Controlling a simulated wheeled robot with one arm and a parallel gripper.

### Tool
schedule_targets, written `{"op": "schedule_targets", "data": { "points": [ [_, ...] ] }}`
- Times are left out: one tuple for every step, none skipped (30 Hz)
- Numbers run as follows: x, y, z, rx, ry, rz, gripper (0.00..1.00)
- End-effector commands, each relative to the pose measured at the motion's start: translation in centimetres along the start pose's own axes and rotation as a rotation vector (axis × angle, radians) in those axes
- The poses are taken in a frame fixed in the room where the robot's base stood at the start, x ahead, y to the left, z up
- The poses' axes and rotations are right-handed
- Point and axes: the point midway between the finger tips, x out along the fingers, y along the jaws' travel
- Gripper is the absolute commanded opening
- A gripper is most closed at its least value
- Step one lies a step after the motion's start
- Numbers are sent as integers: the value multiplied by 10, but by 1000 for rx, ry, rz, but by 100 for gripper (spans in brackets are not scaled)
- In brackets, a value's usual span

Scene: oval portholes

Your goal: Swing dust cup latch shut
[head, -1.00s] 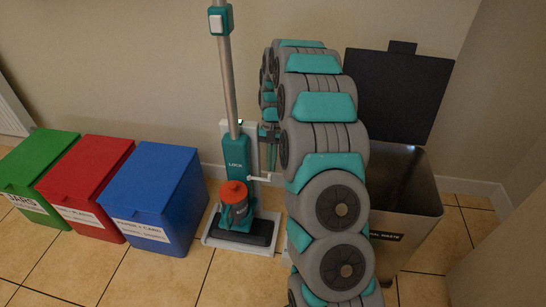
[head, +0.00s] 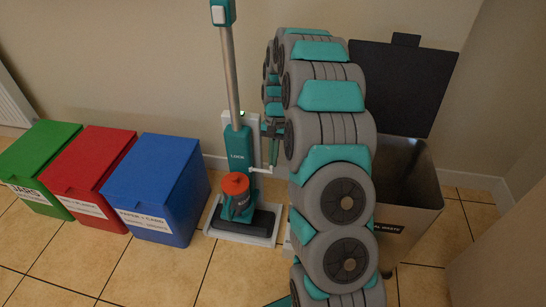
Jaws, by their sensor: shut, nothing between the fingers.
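A thin white lever (head: 260,171), which looks like the latch, sticks out to the right from the body above the cup. My gripper (head: 272,130) is just right of the vacuum body, above the lever, and mostly small or hidden beside my arm. It is shut and empty. Whether it touches the lever I cannot tell.
Green (head: 36,165), red (head: 92,172) and blue (head: 155,190) lidded bins stand in a row at left. A metal waste bin (head: 412,195) with its black lid raised stands at right, partly behind my arm. Tiled floor in front is clear.

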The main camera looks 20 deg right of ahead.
Motion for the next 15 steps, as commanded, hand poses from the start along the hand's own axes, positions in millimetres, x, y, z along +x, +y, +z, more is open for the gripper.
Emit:
{"op": "schedule_targets", "data": {
  "points": [
    [0,0,1,7,0,-2,0],
    [0,0,1,11,0,-3,0],
    [0,1,2,18,0,-5,0],
    [0,1,2,23,0,-6,0],
    [0,1,2,29,0,-8,0],
    [0,1,2,36,0,-10,0],
    [0,1,3,42,0,-11,0],
    [-1,1,3,49,0,-14,0],
    [-1,2,4,61,1,-17,0],
    [-1,2,5,71,1,-20,0],
    [-1,2,5,82,2,-23,0],
    [-1,3,6,100,3,-27,0],
    [-1,3,8,115,3,-31,0],
    [0,4,9,131,2,-34,0],
    [0,4,12,156,1,-40,0]
  ]
}}
